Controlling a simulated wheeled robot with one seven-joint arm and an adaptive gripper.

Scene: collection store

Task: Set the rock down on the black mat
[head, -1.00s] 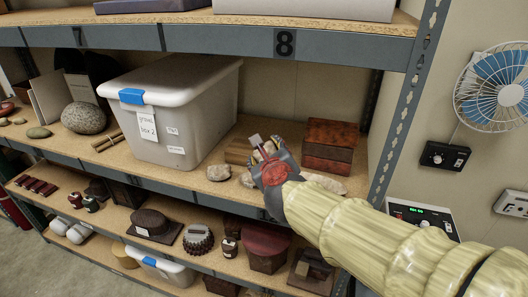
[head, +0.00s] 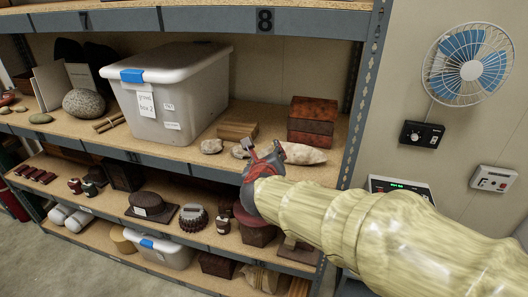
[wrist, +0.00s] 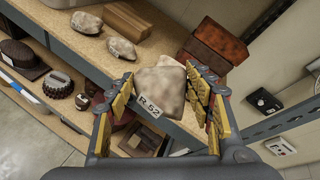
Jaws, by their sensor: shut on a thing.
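My gripper (wrist: 163,101) is shut on a pale beige, angular rock (wrist: 158,86) with a white label reading "R 52". In the wrist view the rock sits between the yellow-padded fingers, with the shelf's front edge behind it. In the head view my gripper (head: 264,158) is at the front edge of the middle shelf, and the held rock is mostly hidden there. I cannot make out a clear black mat in either view.
The middle shelf (head: 190,152) bears a lidded grey box (head: 185,95), two pale rocks, a wooden block (head: 237,130), a reddish-brown box (head: 312,121) and a pointed pale object (head: 303,153). A lower shelf holds a brown hat (head: 152,203). A steel post (head: 366,90) stands right.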

